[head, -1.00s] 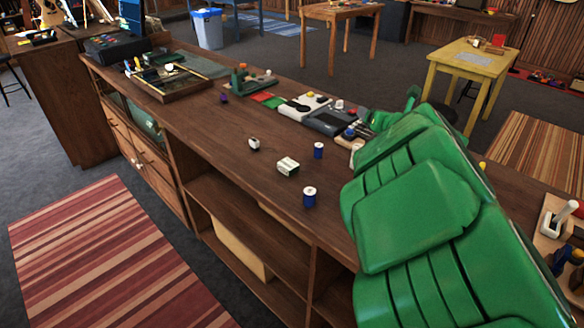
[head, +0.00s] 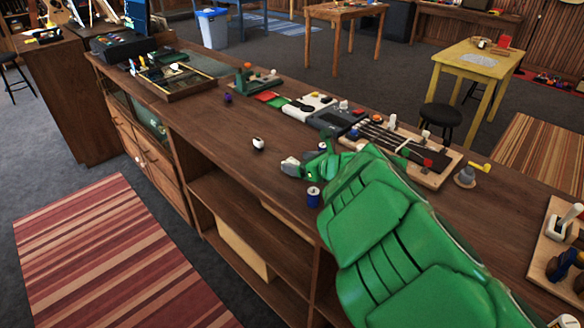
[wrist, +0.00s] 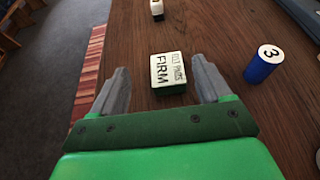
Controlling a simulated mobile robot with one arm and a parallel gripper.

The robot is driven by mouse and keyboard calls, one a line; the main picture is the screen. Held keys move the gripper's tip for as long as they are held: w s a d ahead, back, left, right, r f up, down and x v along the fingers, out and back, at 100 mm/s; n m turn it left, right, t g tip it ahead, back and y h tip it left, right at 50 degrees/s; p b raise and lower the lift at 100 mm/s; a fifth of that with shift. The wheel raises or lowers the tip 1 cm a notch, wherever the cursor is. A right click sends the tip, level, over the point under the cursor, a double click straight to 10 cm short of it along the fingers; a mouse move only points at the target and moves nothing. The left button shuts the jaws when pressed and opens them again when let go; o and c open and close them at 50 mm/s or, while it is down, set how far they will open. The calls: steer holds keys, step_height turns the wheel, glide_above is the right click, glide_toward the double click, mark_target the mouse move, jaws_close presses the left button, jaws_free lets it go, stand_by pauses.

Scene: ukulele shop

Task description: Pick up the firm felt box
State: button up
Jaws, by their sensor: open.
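The firm felt box (wrist: 168,72) is a small white and green box, with "FELT PICKS" and "FIRM" in black on its white top. It sits on the dark wooden counter. In the wrist view my gripper (wrist: 161,78) is open, with one grey finger towards each side of the box. The box lies near the fingertips, and I see no contact. In the head view my gripper (head: 301,167) is low over the counter at the box's place, and it largely hides the box.
A blue cylinder with a white top marked 3 (wrist: 264,64) stands close to the right of the box. A small white and dark item (head: 258,143) lies farther along the counter. A wooden board with strings (head: 415,155) lies near the back edge.

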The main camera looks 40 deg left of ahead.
mark_target(289, 162)
steer(key=shift+w+a+f, duration=0.15)
steer(key=shift+a+f, duration=0.35)
steer(key=shift+a, duration=0.1)
steer(key=shift+w+a+f, duration=0.15)
steer(key=shift+a+f, duration=0.3)
steer(key=shift+a, duration=0.1)
steer(key=shift+x, duration=1.2)
steer(key=c, duration=1)
